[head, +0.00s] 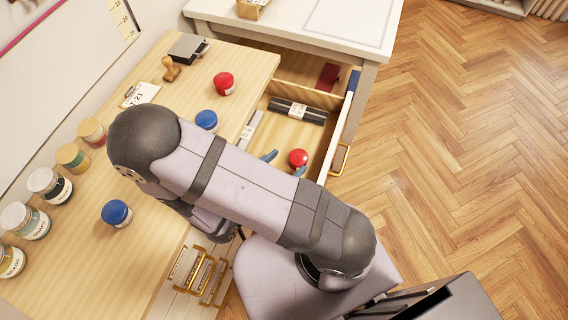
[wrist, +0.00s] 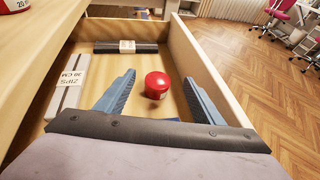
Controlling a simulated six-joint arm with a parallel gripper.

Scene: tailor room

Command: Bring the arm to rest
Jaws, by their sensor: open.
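My gripper (head: 285,164) is open, with its blue fingers over the open drawer (head: 324,104) of the wooden cabinet. I see no clear contact between the fingers and the jar. My arm stretches across the worktop and hides part of the drawer and the cabinet front.
The drawer also holds a dark bundle (head: 297,111) and a grey zips pack (wrist: 68,84). Blue-lidded jars (head: 116,212) (head: 206,120), a red jar (head: 224,83), a stamp (head: 171,69) and several other jars stand on the worktop (head: 80,257). Floor right of the drawer is clear.

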